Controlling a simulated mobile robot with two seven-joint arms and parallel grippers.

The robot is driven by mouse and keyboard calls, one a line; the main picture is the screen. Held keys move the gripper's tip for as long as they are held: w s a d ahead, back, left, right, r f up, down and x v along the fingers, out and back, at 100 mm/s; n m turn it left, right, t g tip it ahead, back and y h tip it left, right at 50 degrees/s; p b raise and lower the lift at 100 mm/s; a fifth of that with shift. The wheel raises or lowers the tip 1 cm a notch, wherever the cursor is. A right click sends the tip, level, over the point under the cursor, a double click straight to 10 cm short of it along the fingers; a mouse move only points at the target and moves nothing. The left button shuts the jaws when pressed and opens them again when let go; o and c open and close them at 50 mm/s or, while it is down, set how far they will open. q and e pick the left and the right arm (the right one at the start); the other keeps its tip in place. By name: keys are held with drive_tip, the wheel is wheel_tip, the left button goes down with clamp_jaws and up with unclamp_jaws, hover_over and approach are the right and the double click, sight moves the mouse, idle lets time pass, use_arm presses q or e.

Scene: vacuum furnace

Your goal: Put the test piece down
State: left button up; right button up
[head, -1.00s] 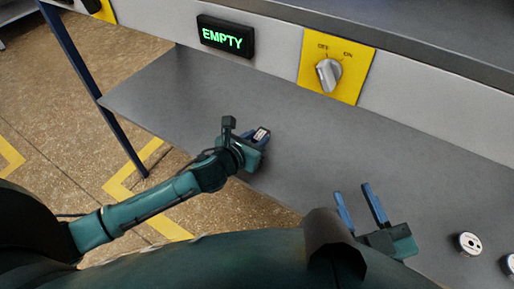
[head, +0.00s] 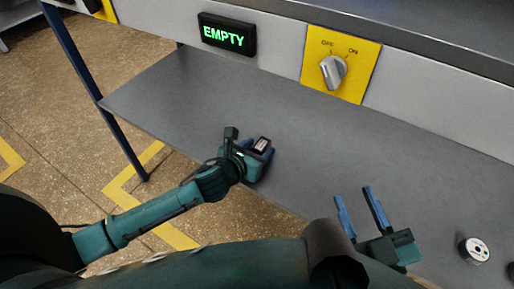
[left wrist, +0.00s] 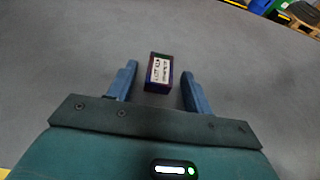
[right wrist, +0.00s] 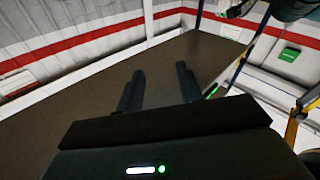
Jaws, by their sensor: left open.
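The test piece (left wrist: 160,72) is a small dark block with a white printed label. In the left wrist view it sits on the grey shelf between and slightly beyond the fingers of my left gripper (left wrist: 160,88), with a gap on each side. The fingers are open and apart from it. In the head view the test piece (head: 262,145) shows at the tip of my left gripper (head: 258,155), over the shelf near its front edge. My right gripper (head: 361,211) is open and empty, to the right; the right wrist view (right wrist: 159,88) shows nothing between its fingers.
The grey shelf (head: 180,95) is clear around and behind the test piece. Above it are a display reading EMPTY (head: 227,35) and a yellow plate with an OFF/ON knob (head: 333,72). A round metal piece (head: 474,250) stands at the right.

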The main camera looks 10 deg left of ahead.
use_arm(q)
drive_tip(key=shift+r, duration=0.15)
drive_tip(key=s+r+n+t+h+p, duration=0.1)
drive_tip(key=s+r+n, duration=0.5)
drive_tip(key=n, duration=1)
drive_tip(key=s+r+n+t+h+p, duration=0.1)
drive_tip(key=s+r+n+t+p, duration=0.1)
drive_tip(key=s+r+n, duration=0.5)
drive_tip(key=s+n, duration=0.5)
drive_tip(key=n, duration=0.5)
drive_tip(key=shift+s+d+r+n+p, duration=0.15)
drive_tip(key=shift+s+n+p, duration=0.15)
drive_tip(key=shift+p, duration=0.05)
use_arm(e)
drive_tip(key=shift+w+d+m+g+h, duration=0.2)
drive_tip(key=shift+d+m+g+h, duration=0.55)
drive_tip(key=shift+h, duration=0.35)
